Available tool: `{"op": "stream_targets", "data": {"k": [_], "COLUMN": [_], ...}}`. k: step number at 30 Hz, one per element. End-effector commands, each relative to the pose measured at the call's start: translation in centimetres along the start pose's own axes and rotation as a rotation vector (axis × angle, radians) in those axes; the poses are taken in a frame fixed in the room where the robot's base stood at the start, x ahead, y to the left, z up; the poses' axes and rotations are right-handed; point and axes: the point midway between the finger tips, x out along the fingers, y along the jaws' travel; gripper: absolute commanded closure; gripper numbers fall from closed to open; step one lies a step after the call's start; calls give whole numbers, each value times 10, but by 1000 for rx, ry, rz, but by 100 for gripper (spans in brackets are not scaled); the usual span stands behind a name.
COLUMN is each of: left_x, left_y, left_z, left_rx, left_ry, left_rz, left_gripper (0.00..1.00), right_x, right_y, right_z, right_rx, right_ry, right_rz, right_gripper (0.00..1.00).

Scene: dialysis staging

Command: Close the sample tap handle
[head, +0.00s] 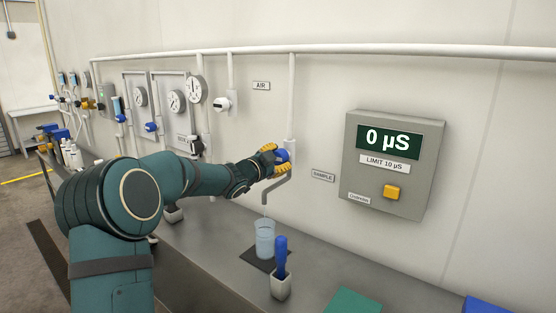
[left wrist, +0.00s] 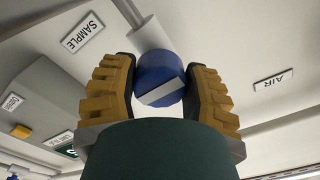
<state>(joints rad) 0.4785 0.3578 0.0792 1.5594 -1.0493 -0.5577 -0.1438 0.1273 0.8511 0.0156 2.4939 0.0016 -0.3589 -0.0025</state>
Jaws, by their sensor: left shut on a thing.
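The sample tap handle (head: 282,156) is a round blue knob on the wall pipe, left of the SAMPLE label (head: 323,175). In the left wrist view the blue knob (left wrist: 160,78) has a white bar across its face and sits between two yellow ridged fingers. My left gripper (head: 274,158) is shut on it, with a finger on each side; it also shows in the left wrist view (left wrist: 163,92). A bent grey spout (head: 278,189) hangs below the tap. A clear beaker (head: 265,238) with bluish contents stands under it. My right gripper is out of view.
A grey meter box (head: 394,165) reading 0 µS, with a yellow button (head: 391,192), is on the wall to the right. A blue-handled thing stands in a small holder (head: 281,286) near the beaker. A green pad (head: 354,301) lies at the counter's front. Gauges (head: 194,90) line the wall at left.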

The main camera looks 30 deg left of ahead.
Motion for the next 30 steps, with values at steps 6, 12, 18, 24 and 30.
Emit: {"op": "stream_targets", "data": {"k": [6, 12, 18, 24, 30], "left_x": [0, 0, 0, -1, -23], "left_y": [1, 1, 0, 0, -1], "left_z": [0, 1, 0, 0, 1], "left_rx": [61, 60, 59, 59, 58], "left_ry": [-1, -1, -1, -1, -3], "left_rz": [2, 1, 1, 0, -1], "left_gripper": [87, 38, 18, 18, 18], "right_x": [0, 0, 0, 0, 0], "right_y": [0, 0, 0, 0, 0], "right_z": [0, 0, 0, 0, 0], "right_rx": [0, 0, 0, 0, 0], "right_ry": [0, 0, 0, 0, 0], "right_rz": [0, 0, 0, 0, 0], "right_gripper": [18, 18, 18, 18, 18]}}
